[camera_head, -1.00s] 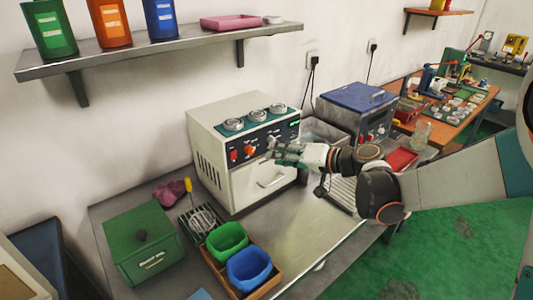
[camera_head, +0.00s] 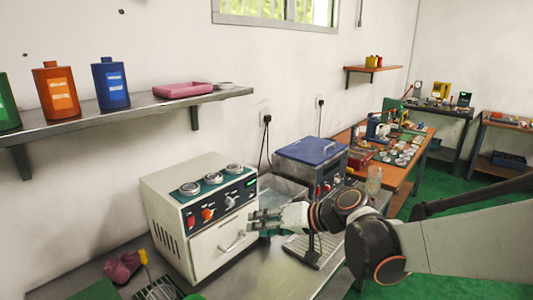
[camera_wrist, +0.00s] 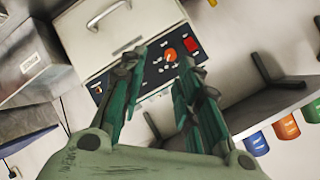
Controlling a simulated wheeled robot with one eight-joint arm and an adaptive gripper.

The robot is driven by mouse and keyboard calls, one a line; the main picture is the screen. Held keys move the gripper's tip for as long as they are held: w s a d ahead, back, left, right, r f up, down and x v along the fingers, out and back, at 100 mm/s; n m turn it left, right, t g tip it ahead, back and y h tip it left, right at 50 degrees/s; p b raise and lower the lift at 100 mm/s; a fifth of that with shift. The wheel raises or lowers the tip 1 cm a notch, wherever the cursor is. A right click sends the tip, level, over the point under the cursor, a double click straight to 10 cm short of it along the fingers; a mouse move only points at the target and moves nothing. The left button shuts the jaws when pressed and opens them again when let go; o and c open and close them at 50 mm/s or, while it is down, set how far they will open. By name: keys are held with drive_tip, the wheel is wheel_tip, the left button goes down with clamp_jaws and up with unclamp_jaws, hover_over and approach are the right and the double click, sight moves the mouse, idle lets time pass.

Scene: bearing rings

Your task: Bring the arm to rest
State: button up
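My gripper (camera_head: 262,222) is in front of the cream machine with a drawer (camera_head: 203,215), near its handle, at the right of its front face. In the wrist view, my gripper (camera_wrist: 158,72) has its two green fingers apart with nothing between them. The machine's front (camera_wrist: 112,35) shows beyond the fingers, with an orange knob and a red switch. My arm reaches in from the right side of the head view. Whether the fingers touch the machine cannot be told.
A wall shelf (camera_head: 85,117) holds coloured bottles and a pink tray (camera_head: 183,90). A blue-lidded machine (camera_head: 312,151) stands to the right on the metal bench (camera_head: 275,278). An orange table (camera_head: 408,164) with small parts stands farther back. Green floor is open at the right.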

drive_tip(key=s+d+f+m+t+h, duration=0.1)
drive_tip(key=s+d+h, duration=0.9)
drive_tip(key=s+d, duration=1.1)
drive_tip(key=shift+s+d+f+m+h, duration=0.3)
drive_tip(key=shift+d+f+m, duration=0.15)
drive_tip(key=shift+m, duration=0.35)
drive_tip(key=shift+a, duration=0.1)
